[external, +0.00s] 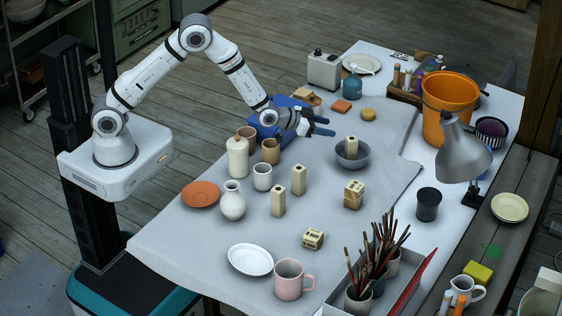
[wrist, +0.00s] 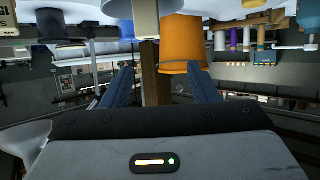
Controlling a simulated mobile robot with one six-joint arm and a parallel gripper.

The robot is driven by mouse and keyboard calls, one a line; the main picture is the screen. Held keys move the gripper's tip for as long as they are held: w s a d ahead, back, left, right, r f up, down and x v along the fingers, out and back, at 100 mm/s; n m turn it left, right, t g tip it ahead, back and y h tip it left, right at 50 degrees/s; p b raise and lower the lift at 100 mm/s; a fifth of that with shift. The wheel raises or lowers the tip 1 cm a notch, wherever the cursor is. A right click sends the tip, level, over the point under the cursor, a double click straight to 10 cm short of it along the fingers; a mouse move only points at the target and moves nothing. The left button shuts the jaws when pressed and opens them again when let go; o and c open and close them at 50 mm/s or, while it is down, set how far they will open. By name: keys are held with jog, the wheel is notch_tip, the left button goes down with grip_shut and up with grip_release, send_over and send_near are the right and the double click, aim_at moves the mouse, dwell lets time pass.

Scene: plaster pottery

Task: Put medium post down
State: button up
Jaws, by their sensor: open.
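Two beige square posts stand upright on the grey cloth, a front one (external: 278,200) and a slightly farther one (external: 298,180). A third beige post (external: 352,146) stands upright in the grey bowl (external: 352,161). I cannot tell for sure which is the medium one. My gripper (external: 328,127) is open and empty above the table, to the upper left of the bowl and apart from the post in it. In the wrist view my gripper (wrist: 165,82) shows two spread blue fingers with no post held between them.
A cream bottle (external: 237,157), brown cups, a white cup (external: 262,177) and a white vase (external: 232,200) stand left of the posts. Beige blocks with holes (external: 353,195) stand to the right. An orange bucket (external: 447,105) and a lamp (external: 462,150) stand beyond.

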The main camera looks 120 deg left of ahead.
jog(key=s+d+r+m+h, duration=0.2)
jog(key=d+r, duration=0.3)
jog(key=d, duration=0.4)
jog(key=s+d+r+m+g+h, duration=0.1)
jog(key=d+r+h, duration=0.25)
jog(key=d, duration=0.65)
jog(key=s+d+r+m+h, duration=0.1)
jog(key=s+d+r+m, duration=0.1)
jog(key=d+r, duration=0.5)
jog(key=s+d+r+m+g+h, duration=0.1)
jog(key=s+d+m+g, duration=0.1)
jog(key=s+d, duration=0.7)
jog(key=s+d+m+g+h, duration=0.2)
jog(key=s+d, duration=0.8)
jog(key=s, duration=0.5)
jog(key=shift+r+g, duration=0.4)
jog(key=shift+g, duration=0.4)
